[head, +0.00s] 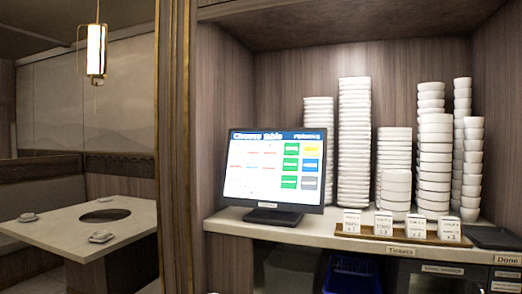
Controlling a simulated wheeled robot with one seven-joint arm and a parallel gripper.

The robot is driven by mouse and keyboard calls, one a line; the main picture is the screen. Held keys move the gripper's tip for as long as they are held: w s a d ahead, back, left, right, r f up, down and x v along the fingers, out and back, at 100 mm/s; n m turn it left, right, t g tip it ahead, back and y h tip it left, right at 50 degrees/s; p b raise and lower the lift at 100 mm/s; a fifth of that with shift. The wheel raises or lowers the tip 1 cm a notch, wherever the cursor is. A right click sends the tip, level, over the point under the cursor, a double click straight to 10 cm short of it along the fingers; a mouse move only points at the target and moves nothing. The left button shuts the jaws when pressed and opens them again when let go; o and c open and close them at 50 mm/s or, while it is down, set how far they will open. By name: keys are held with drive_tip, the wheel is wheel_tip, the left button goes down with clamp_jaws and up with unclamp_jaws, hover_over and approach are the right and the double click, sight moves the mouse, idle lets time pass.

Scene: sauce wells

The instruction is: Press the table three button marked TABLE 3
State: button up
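A dark-framed monitor (250,185) stands on the counter left of centre, its screen facing me and tilted slightly back. Its blue title bar (262,135) seems to read "Choose Table". On the screen's right side are coloured buttons: a green column (290,165), then a yellow button (312,149), a blue button (311,165) and a grey button (309,183). Red and blue marks lie on the white left part. The button lettering is too small to read, so I cannot tell which one is TABLE 3. My gripper is not in view.
The counter (300,226) carries tall stacks of white bowls (354,140) behind and right of the monitor. White ticket cards (384,223) stand on a wooden tray. A dark tray (490,238) lies far right. A wooden post (174,150) separates a dining table (60,227) at left.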

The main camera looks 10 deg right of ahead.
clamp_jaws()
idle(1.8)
